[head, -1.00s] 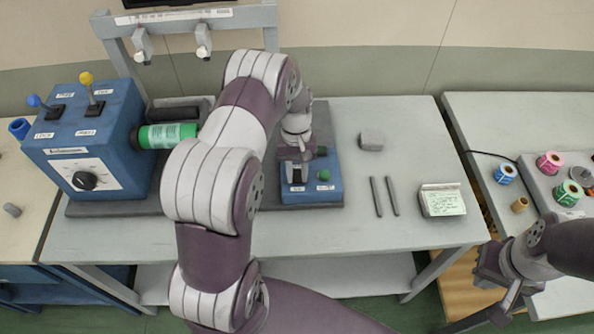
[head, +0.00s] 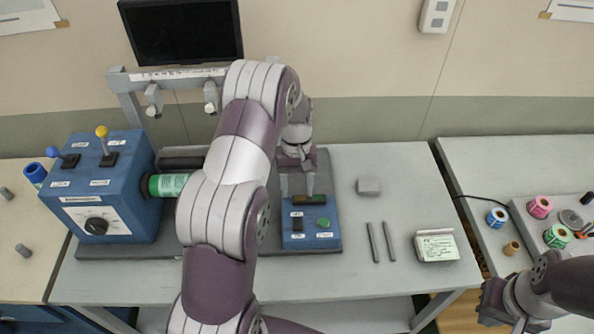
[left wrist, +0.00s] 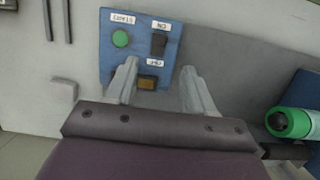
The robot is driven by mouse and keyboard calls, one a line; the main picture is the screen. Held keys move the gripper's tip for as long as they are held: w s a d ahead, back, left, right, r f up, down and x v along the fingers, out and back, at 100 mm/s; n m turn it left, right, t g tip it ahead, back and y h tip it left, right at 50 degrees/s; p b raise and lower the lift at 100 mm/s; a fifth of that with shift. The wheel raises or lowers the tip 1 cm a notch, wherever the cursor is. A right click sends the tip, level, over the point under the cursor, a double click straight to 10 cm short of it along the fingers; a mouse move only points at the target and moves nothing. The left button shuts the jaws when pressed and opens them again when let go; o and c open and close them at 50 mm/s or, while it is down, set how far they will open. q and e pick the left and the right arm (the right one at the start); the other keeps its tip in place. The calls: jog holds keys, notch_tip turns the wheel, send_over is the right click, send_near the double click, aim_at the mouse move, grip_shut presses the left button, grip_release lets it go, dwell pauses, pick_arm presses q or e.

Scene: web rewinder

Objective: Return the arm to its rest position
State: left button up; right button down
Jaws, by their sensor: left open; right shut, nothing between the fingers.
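My left gripper (head: 297,186) is open and empty above the blue control box on the table. In the left wrist view its two fingers (left wrist: 161,88) stand apart over the lower edge of the blue box (left wrist: 113,72). The box has a green START button (left wrist: 121,38) and a black ON/OFF rocker switch (left wrist: 158,44), with an amber lamp (left wrist: 148,81) between my fingers. In the head view my left arm crosses the middle and hides part of the machine. My right gripper (head: 499,318) is low at the right, partly cut off by the frame edge.
A blue machine box (head: 100,190) with levers and a green roll (head: 167,185) stands left. A grey block (head: 368,187), two dark rods (head: 380,242) and a label stack (head: 437,245) lie on the grey table. Several coloured rolls (head: 558,235) stand on the right table.

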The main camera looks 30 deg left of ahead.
pick_arm(q)
jog(key=shift+w+r, duration=0.1)
jog(key=shift+r, duration=0.45)
pick_arm(e)
jog(key=shift+r, duration=0.55)
pick_arm(q)
jog(key=s+d+r+m+t+b, duration=0.1)
jog(key=s+d+r+m+t, duration=0.1)
jog(key=s, duration=0.6)
jog(key=s+d+r+m+t+y+b, duration=0.1)
jog(key=s+d+r+m+t, duration=0.1)
jog(key=s+d+r+m, duration=0.2)
jog(key=s+d, duration=0.3)
jog(key=s, duration=0.1)
jog(key=shift+d+r+m+y+b, duration=0.2)
jog(key=shift+r+m+y+b, duration=0.1)
jog(key=shift+r+b, duration=0.05)
pick_arm(e)
notch_tip(320, 180, down, 3)
jog(key=shift+r, duration=0.1)
pick_arm(q)
jog(key=shift+w, duration=0.15)
